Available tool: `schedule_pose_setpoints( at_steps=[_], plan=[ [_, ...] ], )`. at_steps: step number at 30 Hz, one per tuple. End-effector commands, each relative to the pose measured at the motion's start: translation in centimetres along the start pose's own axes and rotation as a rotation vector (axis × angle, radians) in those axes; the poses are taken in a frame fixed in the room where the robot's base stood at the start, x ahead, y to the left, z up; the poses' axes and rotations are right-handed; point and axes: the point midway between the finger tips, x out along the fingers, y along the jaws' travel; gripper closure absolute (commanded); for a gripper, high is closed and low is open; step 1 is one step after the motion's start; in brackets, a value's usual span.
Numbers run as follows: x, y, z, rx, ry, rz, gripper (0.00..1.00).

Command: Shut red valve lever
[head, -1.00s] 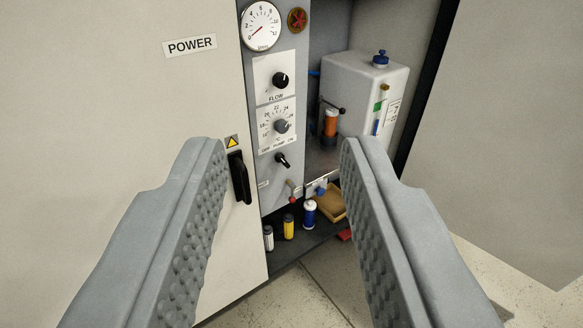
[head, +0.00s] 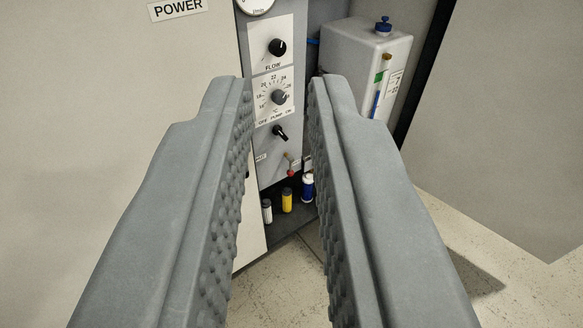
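The red valve lever (head: 291,171) is small and sits low on the grey control panel, below the pump switch. Its red knob end points down and its upper part looks brownish. My gripper (head: 280,90) is open, with two grey studded fingers and nothing between them. In the picture the lever shows between the fingers, closer to the right one. The lever lies farther off, and no finger appears to touch it. The right finger hides the area just right of the lever.
The panel carries a FLOW knob (head: 278,47), a temperature dial (head: 279,97) and a pump switch (head: 280,133). White (head: 267,211), yellow (head: 287,200) and blue (head: 307,187) bottles stand below. A white tank (head: 362,60) is at right. Open floor lies at lower right.

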Motion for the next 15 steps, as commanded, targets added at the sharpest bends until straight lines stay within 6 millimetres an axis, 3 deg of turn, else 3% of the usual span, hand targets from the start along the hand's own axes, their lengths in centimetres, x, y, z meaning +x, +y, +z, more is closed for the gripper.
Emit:
schedule_pose_setpoints(
  at_steps=[15],
  plan=[
    [13.8,0.3,5.5,-0.008,0.001,0.005,0.84]
  ],
)
